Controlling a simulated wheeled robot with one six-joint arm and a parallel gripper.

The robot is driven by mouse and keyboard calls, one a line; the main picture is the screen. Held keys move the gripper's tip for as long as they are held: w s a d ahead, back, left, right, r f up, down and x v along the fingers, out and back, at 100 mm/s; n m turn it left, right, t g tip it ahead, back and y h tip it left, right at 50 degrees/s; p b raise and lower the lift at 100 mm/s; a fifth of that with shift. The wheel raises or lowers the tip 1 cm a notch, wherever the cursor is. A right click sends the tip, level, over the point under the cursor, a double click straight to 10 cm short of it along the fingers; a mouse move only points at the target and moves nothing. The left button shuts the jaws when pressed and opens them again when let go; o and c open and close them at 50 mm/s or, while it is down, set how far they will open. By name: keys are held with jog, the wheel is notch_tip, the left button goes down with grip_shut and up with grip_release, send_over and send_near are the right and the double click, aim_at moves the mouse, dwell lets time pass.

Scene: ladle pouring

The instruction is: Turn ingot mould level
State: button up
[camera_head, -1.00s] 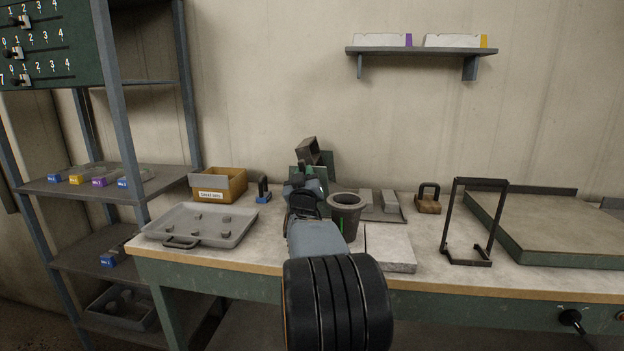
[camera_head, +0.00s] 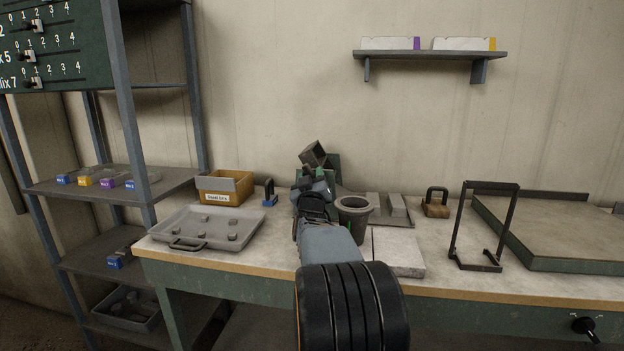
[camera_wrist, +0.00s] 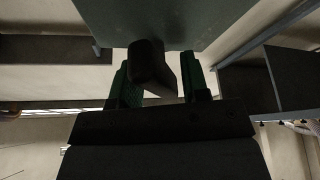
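The ingot mould (camera_head: 314,153) is a small dark, box-like block at the back of the bench, against a green upright plate (camera_head: 333,165). It is clearly tilted, not level. My gripper (camera_head: 316,180) is just below and in front of it and hides its lower part. In the wrist view, my gripper's green fingers (camera_wrist: 160,85) stand on both sides of a dark handle-like piece (camera_wrist: 149,62), close against it. A large grey-green plate (camera_wrist: 185,18) fills the top of that view.
A dark crucible (camera_head: 354,205) stands just right of my arm, with a pale slab (camera_head: 398,252) in front. A grey tray (camera_head: 190,240) and a cardboard box (camera_head: 224,187) are to the left. A black frame (camera_head: 458,230) and a raised board (camera_head: 550,225) are to the right.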

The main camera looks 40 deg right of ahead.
jog(key=r, duration=0.1)
jog(key=r+p, duration=0.1)
jog(key=r, duration=0.2)
jog(key=shift+s+a+r, duration=0.25)
jog(key=shift+s, duration=0.05)
jog(key=shift+s+a+r+p, duration=0.35)
jog(key=shift+s+a+r, duration=1)
jog(key=shift+s, duration=0.45)
jog(key=shift+s+a+r+p, duration=0.4)
jog(key=shift+s+a+r, duration=0.8)
jog(key=shift+s+r, duration=0.5)
jog(key=shift+s+a+r+p, duration=0.35)
jog(key=shift+s+a+r, duration=0.9)
jog(key=shift+s, duration=0.7)
